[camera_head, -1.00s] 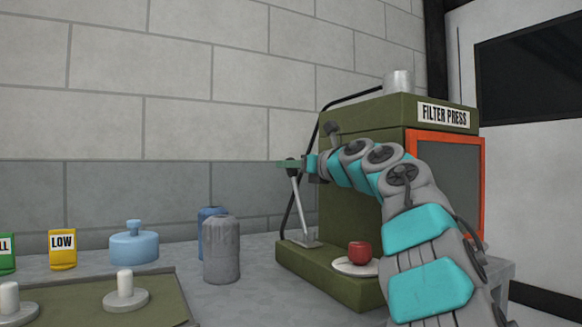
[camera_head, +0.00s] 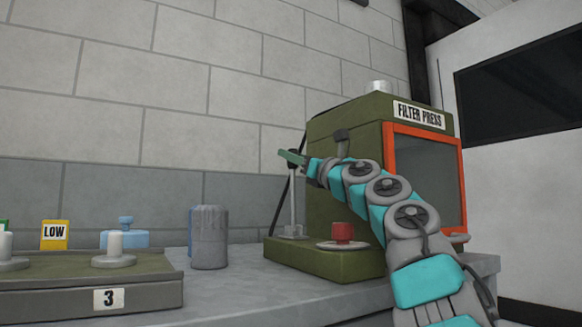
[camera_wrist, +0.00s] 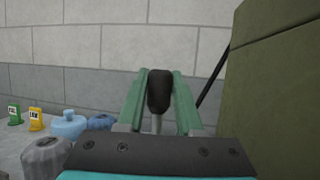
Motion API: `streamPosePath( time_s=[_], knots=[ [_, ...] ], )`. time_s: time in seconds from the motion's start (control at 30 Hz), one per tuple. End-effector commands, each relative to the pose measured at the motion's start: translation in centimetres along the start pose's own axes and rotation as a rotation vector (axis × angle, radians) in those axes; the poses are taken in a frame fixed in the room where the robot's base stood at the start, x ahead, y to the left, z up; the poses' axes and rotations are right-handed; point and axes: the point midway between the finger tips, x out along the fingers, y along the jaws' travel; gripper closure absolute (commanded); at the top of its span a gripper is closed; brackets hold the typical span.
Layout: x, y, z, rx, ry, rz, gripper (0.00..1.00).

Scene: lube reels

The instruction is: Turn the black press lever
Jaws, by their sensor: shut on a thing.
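The press lever is a grey metal rod (camera_head: 293,205) with a black knob, standing close to upright at the left side of the green filter press (camera_head: 350,190). In the wrist view the black knob (camera_wrist: 160,91) sits between the two green fingers of my gripper (camera_wrist: 160,95). My gripper also shows at the top of the lever in the head view (camera_head: 292,157), shut on the knob. The fingers and arm hide part of the knob and of the press front.
A red object (camera_head: 342,232) sits on a pale disc at the press's base. Left of it stand a grey canister (camera_head: 209,238), a blue lidded pot (camera_head: 126,236), a yellow LOW tag (camera_head: 54,236) and a tray marked 3 (camera_head: 150,290). Bare counter lies between canister and press.

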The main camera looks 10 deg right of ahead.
Motion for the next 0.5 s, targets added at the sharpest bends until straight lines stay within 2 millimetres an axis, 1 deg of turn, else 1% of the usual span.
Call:
streamPosePath(
  time_s=[0.2,0.23,0.4,0.5],
  knots=[
    [0.00,-0.06,-0.03,-0.001,0.002,0.000,1.00],
    [0.00,-0.06,-0.03,-0.001,0.002,0.000,0.64],
    [0.01,-0.01,-0.02,-0.001,0.002,0.001,0.45],
    [0.01,-0.02,-0.02,0.000,0.002,0.000,0.36]
  ],
)
